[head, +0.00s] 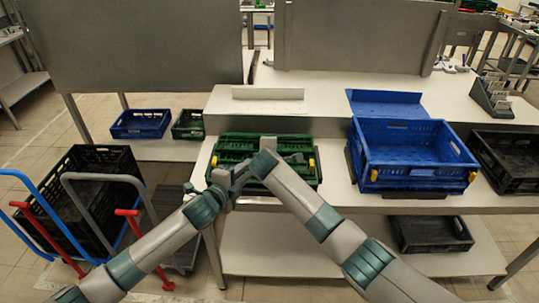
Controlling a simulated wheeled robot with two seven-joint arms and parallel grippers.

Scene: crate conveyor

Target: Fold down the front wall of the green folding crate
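The green folding crate (230,144) sits on the light work table, left of the blue crate. It looks low, with a yellow latch (311,163) at its right side and another (213,161) at its left. My arms hide the middle of its front, so I cannot tell how the front wall stands. My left gripper (238,176) is at the crate's front left, over or against it. My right gripper (285,157) is over the crate's middle. The fingers of both are too small and overlapped to tell open from shut, or whether they touch the crate.
A blue crate (468,166) with a raised back flap stands to the right, with a black crate (510,145) beyond it. A black crate (128,168) and a trolley with red and blue handles (132,212) stand at the left. Grey panels (350,35) rise behind the table.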

